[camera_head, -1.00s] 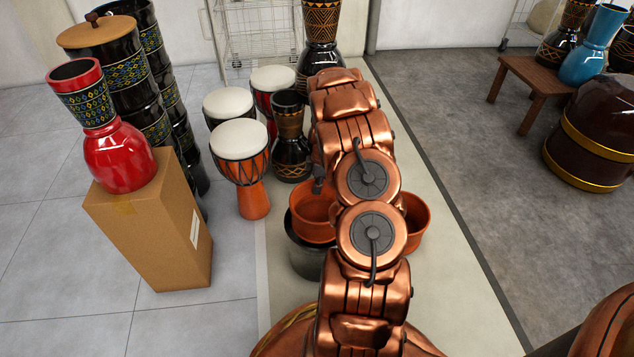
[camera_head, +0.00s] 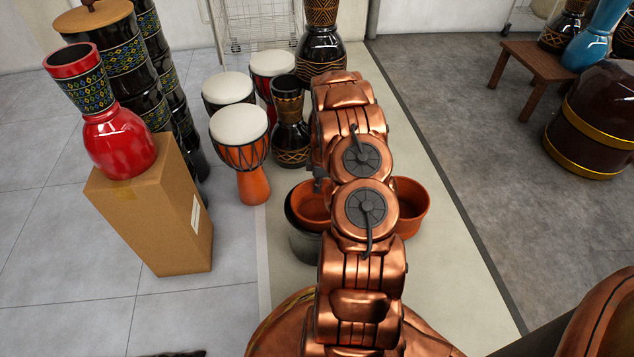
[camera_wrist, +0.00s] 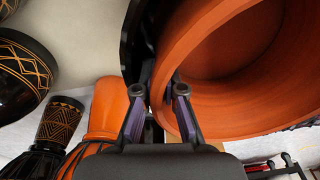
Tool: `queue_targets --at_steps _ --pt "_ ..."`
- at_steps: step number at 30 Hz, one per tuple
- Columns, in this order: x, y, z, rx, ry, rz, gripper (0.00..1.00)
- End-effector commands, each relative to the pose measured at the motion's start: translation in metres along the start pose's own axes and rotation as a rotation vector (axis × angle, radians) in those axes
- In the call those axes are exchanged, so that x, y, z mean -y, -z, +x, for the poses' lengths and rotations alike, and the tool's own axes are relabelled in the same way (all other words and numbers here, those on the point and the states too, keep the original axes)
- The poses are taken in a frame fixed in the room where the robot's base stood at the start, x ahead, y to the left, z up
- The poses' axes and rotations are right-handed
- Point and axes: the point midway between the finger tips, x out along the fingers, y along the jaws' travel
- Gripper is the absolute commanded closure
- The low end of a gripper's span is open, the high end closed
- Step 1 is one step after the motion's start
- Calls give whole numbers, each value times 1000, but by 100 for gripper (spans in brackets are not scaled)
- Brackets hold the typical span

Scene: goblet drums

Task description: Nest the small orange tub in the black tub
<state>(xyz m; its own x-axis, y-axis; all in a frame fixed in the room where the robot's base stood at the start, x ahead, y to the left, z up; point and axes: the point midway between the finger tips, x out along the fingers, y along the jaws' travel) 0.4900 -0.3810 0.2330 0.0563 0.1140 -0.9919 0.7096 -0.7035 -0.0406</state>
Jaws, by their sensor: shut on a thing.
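The small orange tub (camera_head: 309,202) sits within the rim of the black tub (camera_head: 304,244) in the head view, left of my arm. My arm hides its right side, so I cannot tell whether it rests on the bottom. In the wrist view my gripper (camera_wrist: 159,92) is shut on the wall of the orange tub (camera_wrist: 225,60), one finger on each side of its rim. The black tub's dark rim (camera_wrist: 131,45) shows close beside the orange wall there. In the head view my arm mostly hides the gripper.
Another orange tub (camera_head: 412,208) stands right of my arm. Goblet drums, including an orange one with a white head (camera_head: 240,150), stand behind the tubs. A cardboard box (camera_head: 160,215) bearing a red drum (camera_head: 118,145) is at left. The pale floor strip front right is clear.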

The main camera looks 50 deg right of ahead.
Motion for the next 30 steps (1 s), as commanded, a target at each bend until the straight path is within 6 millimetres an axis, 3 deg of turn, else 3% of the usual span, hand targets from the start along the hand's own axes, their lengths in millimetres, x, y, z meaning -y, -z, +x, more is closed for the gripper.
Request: queue_targets --at_steps 9,10,18,30 --pt "0 0 2 0 0 1 100" --pt "0 0 2 0 0 1 90" --pt "0 0 2 0 -1 1 62" --pt "-2 0 -3 0 -4 1 62"
